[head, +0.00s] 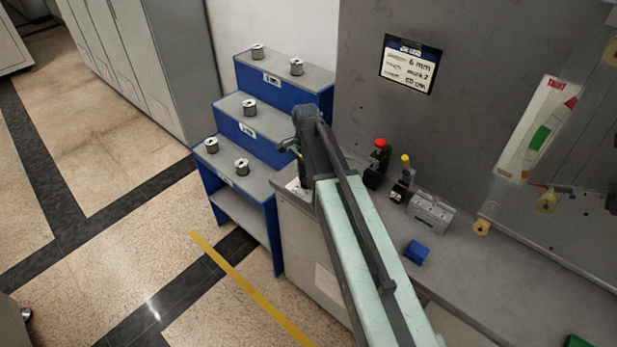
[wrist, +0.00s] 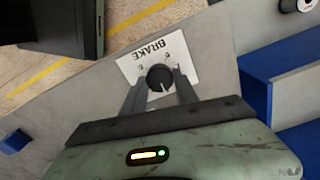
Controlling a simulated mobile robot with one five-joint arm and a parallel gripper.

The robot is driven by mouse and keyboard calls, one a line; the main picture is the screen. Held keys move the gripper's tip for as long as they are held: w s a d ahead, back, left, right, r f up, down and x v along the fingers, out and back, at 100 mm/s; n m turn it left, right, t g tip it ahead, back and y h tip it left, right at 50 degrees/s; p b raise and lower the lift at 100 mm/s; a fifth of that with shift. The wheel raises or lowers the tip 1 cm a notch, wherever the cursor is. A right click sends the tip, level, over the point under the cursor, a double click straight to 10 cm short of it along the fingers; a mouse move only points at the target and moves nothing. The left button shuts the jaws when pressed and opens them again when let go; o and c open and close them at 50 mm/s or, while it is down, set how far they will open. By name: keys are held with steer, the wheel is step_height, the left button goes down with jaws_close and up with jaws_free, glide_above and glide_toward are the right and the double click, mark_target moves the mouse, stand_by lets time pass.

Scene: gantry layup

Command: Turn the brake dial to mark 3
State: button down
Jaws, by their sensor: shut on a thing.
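The brake dial (wrist: 158,77) is a round black knob with a pale pointer line. It sits on a white plate (wrist: 133,65) lettered BRAKE, which appears upside down in the wrist view. The dial's marks are too small or hidden to read, so I cannot tell which mark the pointer is at. My gripper (wrist: 160,84) has its two fingers on either side of the dial, shut on it. In the head view my gripper (head: 292,150) is at the left end of the grey bench, and my arm hides the dial. Part of the white plate (head: 298,187) shows below it.
Blue stepped shelves (head: 262,205) with several spools stand left of the bench (head: 500,270). A red-topped device (head: 378,163), a yellow-topped device (head: 403,178), a grey metal block (head: 431,213) and a blue block (head: 416,253) are right of my arm. A written card (head: 409,65) hangs behind.

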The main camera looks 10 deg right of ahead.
mark_target(306, 180)
steer(key=shift+w, duration=0.15)
steer(key=c, duration=0.9)
jaws_free()
steer(key=shift+c, duration=0.2)
step_height(306, 180, up, 8)
steer(key=p, duration=0.8)
steer(key=shift+r, duration=0.1)
steer(key=shift+f, duration=0.2)
